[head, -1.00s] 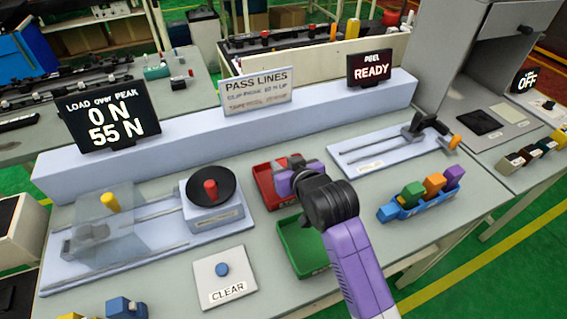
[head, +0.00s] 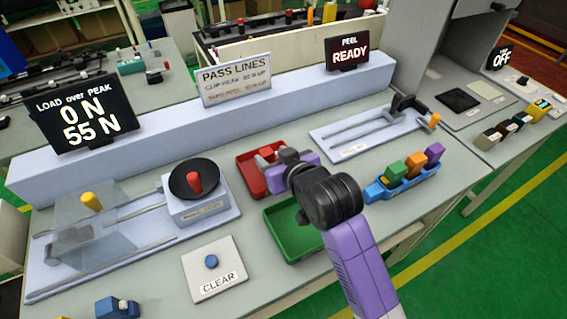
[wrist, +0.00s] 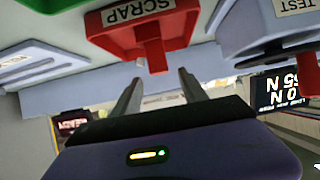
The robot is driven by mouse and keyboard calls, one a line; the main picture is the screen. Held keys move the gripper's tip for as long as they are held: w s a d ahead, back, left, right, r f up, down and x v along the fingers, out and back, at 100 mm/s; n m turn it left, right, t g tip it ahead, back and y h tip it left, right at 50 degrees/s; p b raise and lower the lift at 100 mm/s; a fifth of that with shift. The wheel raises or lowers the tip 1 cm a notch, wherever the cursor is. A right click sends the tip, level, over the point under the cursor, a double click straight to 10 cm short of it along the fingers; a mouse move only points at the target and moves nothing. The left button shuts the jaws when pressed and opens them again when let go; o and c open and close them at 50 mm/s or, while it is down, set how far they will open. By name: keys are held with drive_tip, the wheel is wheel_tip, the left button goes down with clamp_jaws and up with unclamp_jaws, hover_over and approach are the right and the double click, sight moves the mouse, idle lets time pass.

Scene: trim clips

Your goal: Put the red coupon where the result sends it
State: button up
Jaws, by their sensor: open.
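The red tray (head: 246,160) lies behind the green tray (head: 283,243) in the head view. My gripper (head: 264,158) is over the red tray, with its purple body partly hidden by my dark wrist. In the wrist view its two fingers (wrist: 155,92) are apart, with no object clearly held between them. A red piece (wrist: 154,52) shows past the fingertips, near a SCRAP label (wrist: 150,10); I cannot tell whether it is the coupon or part of a tray. The load display (head: 80,110) reads 0 N, peak 55 N. The peel display (head: 347,52) reads READY.
A sign (head: 236,80) gives pass lines. A tester with a black disc and red knob (head: 194,182) and a CLEAR button (head: 211,262) stand left. A blue rack (head: 377,194) holds green, orange and purple pieces at right. A sliding rig (head: 335,145) lies behind it.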

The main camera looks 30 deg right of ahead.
sight(316, 248)
drive_tip(key=v, duration=0.7)
drive_tip(key=shift+f, duration=0.1)
drive_tip(key=s+f, duration=0.1)
drive_tip(key=s, duration=0.1)
drive_tip(key=s+f, duration=0.4)
drive_tip(key=shift+s+a, duration=0.1)
drive_tip(key=shift+s, duration=0.1)
drive_tip(key=shift+t, duration=0.6)
drive_tip(key=s+f, duration=0.1)
drive_tip(key=s, duration=0.1)
drive_tip(key=s+f, duration=0.1)
drive_tip(key=s, duration=0.2)
drive_tip(key=s+f, duration=0.1)
drive_tip(key=s, duration=0.2)
drive_tip(key=shift+s, duration=0.2)
drive_tip(key=s+r, duration=0.2)
drive_tip(key=s, duration=0.7)
drive_tip(key=s+r+t, duration=0.1)
drive_tip(key=s+r, duration=0.1)
drive_tip(key=s, duration=0.7)
drive_tip(key=shift+s+d+r, duration=0.3)
drive_tip(key=shift+r, duration=0.05)
